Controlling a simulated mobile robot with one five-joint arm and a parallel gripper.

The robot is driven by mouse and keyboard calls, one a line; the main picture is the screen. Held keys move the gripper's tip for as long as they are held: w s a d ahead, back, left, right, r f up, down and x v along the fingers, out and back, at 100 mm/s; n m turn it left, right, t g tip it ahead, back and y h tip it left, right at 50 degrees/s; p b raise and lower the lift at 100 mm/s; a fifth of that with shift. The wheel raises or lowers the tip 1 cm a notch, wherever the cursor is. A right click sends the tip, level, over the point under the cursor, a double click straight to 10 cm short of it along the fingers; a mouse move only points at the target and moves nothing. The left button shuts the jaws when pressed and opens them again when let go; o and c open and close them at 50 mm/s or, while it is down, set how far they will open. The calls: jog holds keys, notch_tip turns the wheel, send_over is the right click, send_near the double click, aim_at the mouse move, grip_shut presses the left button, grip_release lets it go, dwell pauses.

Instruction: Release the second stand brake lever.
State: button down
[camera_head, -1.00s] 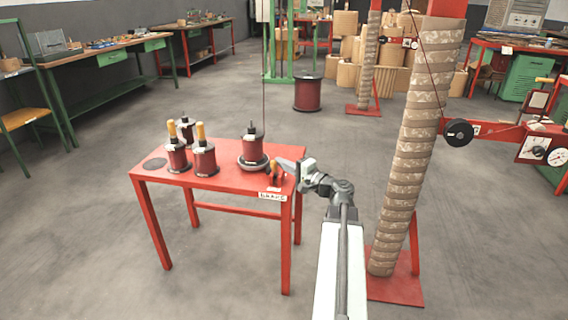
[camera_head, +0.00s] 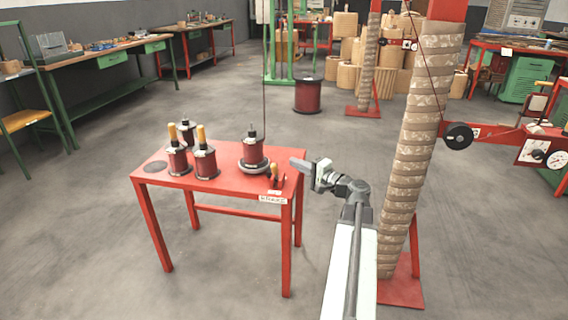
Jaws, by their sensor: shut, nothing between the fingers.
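A small brake lever (camera_head: 275,173) with an orange-brown handle stands near the front right corner of the red table (camera_head: 230,182). It looks close to upright; its exact angle is too small to tell. A white label reading BRAKE (camera_head: 272,199) is on the table edge below it. My gripper (camera_head: 293,162) is shut and empty, to the right of the lever and apart from it in the picture, at about the table's right edge. A dark red spool (camera_head: 252,151) stands on a round base behind the lever, with a wire rising from it.
A tall wrapped coil (camera_head: 412,150) stands on a red base right of my arm. Another red spool (camera_head: 308,95) is on the floor behind.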

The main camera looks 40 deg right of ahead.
jog(key=s, duration=0.1)
jog(key=s+f, duration=0.1)
jog(key=s, duration=0.1)
jog(key=s+d+b, duration=0.1)
jog(key=s, duration=0.1)
jog(key=shift+s+f, duration=0.2)
jog(key=shift+f, duration=0.1)
jog(key=w+a+f+n+g+y+p, duration=0.15)
jog(key=w+a+f+n+g, duration=0.35)
jog(key=a, duration=0.7)
jog(key=w+a+f+n+g+y, duration=0.2)
jog(key=w+a+f+g+y, duration=0.3)
jog(key=a, duration=0.7)
jog(key=s+a+f+n+g+h+p, duration=0.1)
jog(key=s+a+f+n+g+h, duration=0.2)
jog(key=a, duration=0.5)
jog(key=s+a+f+n+g+h, duration=0.2)
jog(key=a+f+n+h, duration=0.15)
jog(key=a, duration=0.35)
jog(key=s+a+f+n+g+h+p, duration=0.1)
jog(key=s+a+f+n+g+h, duration=0.2)
jog(key=a, duration=0.5)
notch_tip(320, 180, up, 36)
jog(key=y+p, duration=0.1)
jog(key=p, duration=3.6)
jog(key=shift+w+d+r+p, duration=0.25)
jog(key=shift+p, duration=0.05)
